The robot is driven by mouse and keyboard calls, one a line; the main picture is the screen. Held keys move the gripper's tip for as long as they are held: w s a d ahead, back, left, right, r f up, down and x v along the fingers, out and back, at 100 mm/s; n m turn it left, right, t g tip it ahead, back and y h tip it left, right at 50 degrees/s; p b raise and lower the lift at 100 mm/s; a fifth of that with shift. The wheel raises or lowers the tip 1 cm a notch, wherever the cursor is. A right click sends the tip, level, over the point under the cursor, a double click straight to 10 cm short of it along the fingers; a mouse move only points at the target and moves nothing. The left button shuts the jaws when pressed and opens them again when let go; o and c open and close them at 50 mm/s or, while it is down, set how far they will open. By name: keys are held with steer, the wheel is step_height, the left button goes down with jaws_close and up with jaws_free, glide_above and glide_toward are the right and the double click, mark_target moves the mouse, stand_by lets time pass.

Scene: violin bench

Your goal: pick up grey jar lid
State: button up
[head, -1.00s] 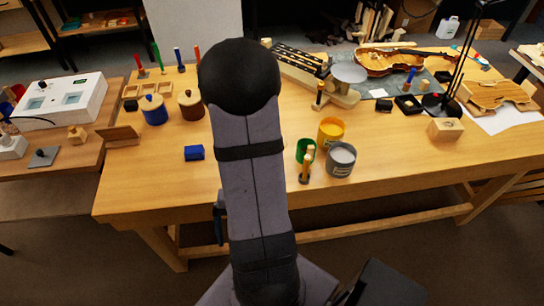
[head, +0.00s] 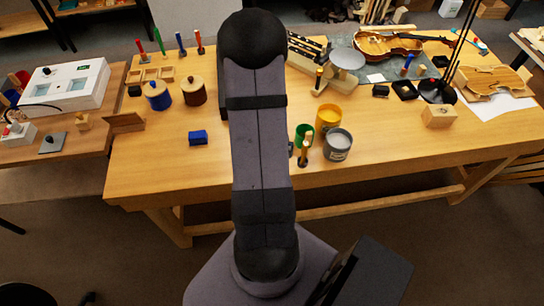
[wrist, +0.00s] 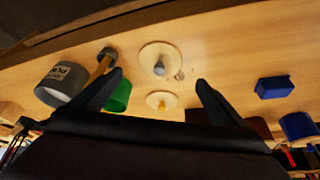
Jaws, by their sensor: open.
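In the wrist view, a pale round lid with a grey knob (wrist: 159,62) lies flat on the wooden bench, knob up. A second pale lid with a yellow knob (wrist: 162,101) lies just below it in the picture. My gripper (wrist: 159,78) is open and empty, its two dark fingers apart to the left and right of the lids. I cannot tell its height above them.
A grey tin (head: 338,145), a green cup (head: 304,134), a yellow tin (head: 328,118) and a wooden-handled tool (head: 304,152) stand to the right of my arm. A blue block (head: 198,137) and a blue jar (head: 157,96) are to the left.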

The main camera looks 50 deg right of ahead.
steer(key=shift+b+x, duration=1.25)
steer(key=shift+x, duration=2.35)
steer(key=shift+s, duration=0.1)
steer(key=c, duration=1.2)
